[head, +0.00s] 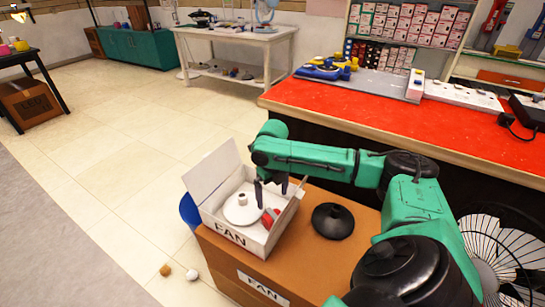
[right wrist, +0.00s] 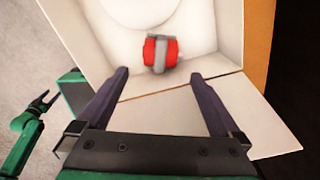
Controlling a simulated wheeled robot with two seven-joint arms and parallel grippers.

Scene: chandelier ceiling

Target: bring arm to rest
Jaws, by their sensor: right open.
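My right arm (head: 315,160) is green with black joints and reaches left over the white open box (head: 228,237) marked FAN. Its gripper (head: 270,188) points down at the box's near right side, jaws apart and empty. In the right wrist view, the right gripper's (right wrist: 160,74) dark fingers frame the box's wall, with a red and grey part (right wrist: 161,53) lying beyond them. This red part (head: 268,218) lies in the box beside a white round part (head: 240,211). My left gripper (right wrist: 42,103) shows small at the left of the wrist view, fingers apart.
The white box stands on a brown carton (head: 262,284), with a black round part (head: 333,221) beside it. A red-topped counter (head: 400,120) lies behind the arm. A fan (head: 497,255) stands at right.

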